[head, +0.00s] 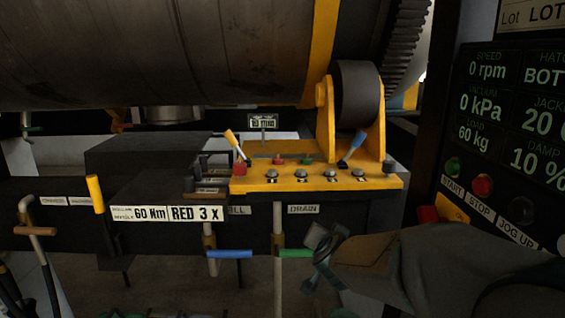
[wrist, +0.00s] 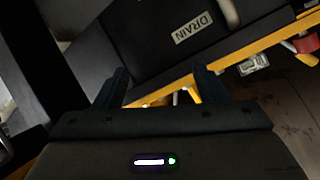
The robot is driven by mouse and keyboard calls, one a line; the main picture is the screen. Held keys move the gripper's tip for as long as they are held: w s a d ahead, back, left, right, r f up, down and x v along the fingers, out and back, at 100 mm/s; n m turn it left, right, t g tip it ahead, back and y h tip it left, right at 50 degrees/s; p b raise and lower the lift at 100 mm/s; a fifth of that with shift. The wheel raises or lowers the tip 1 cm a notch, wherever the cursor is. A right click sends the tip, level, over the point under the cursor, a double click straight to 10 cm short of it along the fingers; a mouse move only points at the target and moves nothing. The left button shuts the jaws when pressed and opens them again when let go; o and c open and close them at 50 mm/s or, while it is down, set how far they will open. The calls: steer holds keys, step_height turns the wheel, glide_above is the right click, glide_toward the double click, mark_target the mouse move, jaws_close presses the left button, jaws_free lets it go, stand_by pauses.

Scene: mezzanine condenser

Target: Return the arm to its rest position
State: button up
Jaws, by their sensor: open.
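My gripper (head: 320,256) is in the lower middle of the head view, at the end of my grey arm, which comes in from the lower right. It is below the front edge of the yellow control panel (head: 330,185), near the green-handled valve (head: 296,253). In the wrist view my gripper (wrist: 160,86) shows two dark fingers spread apart with nothing held between them. The DRAIN label (wrist: 192,28) and a yellow edge show beyond the fingers.
A large drum (head: 160,50) spans the top. A blue-handled valve (head: 229,254) and pipes hang below the panel. Levers stand on the panel, including a blue one (head: 354,146). A dark display cabinet (head: 500,130) stands at right, with a red button (head: 483,185).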

steer(key=s+d+f+n+g, duration=0.1)
steer(key=s+f+n+g, duration=0.1)
steer(key=s, duration=0.7)
steer(key=s+d+f+n+g, duration=0.1)
steer(key=s+g, duration=0.3)
steer(key=s, duration=0.5)
steer(key=s+d+f+n+g+y, duration=0.1)
steer(key=s+d+f+n+g, duration=0.1)
steer(key=s, duration=0.6)
steer(key=shift+s+f+n+g, duration=0.4)
steer(key=shift+n+g, duration=0.3)
steer(key=shift+g, duration=0.2)
steer(key=shift+d, duration=0.1)
steer(key=shift+c, duration=0.4)
